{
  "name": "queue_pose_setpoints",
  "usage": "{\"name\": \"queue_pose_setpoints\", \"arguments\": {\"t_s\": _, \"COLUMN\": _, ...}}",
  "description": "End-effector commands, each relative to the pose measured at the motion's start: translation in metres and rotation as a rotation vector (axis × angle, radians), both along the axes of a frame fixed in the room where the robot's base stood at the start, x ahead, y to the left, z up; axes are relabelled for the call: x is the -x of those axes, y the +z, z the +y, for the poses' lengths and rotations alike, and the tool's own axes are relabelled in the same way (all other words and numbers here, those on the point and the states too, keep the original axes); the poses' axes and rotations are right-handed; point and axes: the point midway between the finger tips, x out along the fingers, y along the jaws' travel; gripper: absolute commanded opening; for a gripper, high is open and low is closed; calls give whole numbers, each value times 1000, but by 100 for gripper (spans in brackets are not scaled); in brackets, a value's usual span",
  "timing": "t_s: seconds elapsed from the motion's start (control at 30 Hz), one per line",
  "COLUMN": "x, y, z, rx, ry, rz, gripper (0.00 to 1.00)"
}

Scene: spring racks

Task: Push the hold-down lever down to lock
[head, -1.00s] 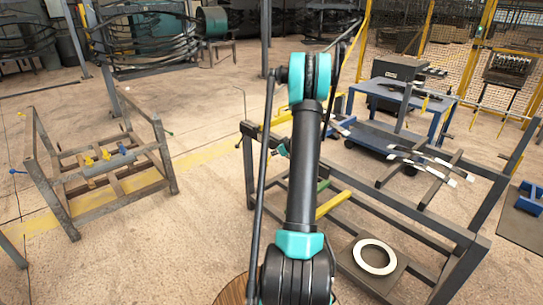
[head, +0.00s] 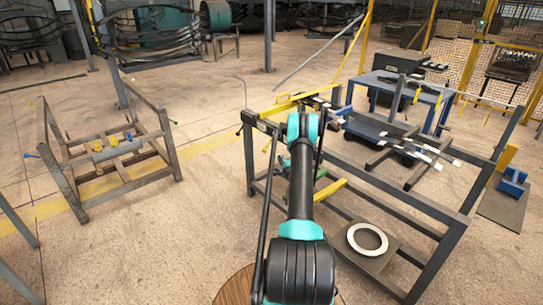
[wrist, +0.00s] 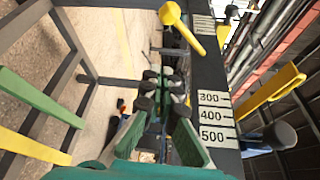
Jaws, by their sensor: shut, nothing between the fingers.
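In the wrist view, a yellow lever with a round knob (wrist: 184,30) lies slantwise across a dark rail. It appears to be the hold-down lever, though I cannot be sure. My gripper (wrist: 165,82) is shut and empty, beside the rail and below the knob in the picture, apart from the lever. In the head view a yellow bar (head: 290,103) lies at the far left end of the rack top; I cannot tell if it is the same lever. My arm hides my gripper there.
The rail carries a white scale plate (wrist: 214,115). Another yellow handle (wrist: 272,88) is at its right. The grey rack (head: 447,212) extends right of my arm, with a pale ring (head: 381,246) low down. A smaller rack (head: 174,150) stands left, with open floor between.

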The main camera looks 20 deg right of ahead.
Motion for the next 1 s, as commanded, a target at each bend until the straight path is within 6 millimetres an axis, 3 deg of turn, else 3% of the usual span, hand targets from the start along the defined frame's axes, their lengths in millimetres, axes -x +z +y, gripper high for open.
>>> {"name": "queue_pose_setpoints", "arguments": {"t_s": 0.23, "x": -18, "y": -5, "z": -2, "rx": -33, "ry": -8, "rz": -8, "gripper": 0}}
{"name": "queue_pose_setpoints", "arguments": {"t_s": 0.7, "x": -102, "y": -12, "z": -9, "rx": -30, "ry": -7, "rz": -7, "gripper": 0}}
{"name": "queue_pose_setpoints", "arguments": {"t_s": 1.0, "x": -91, "y": -4, "z": 24, "rx": -29, "ry": -7, "rz": -7, "gripper": 0}}
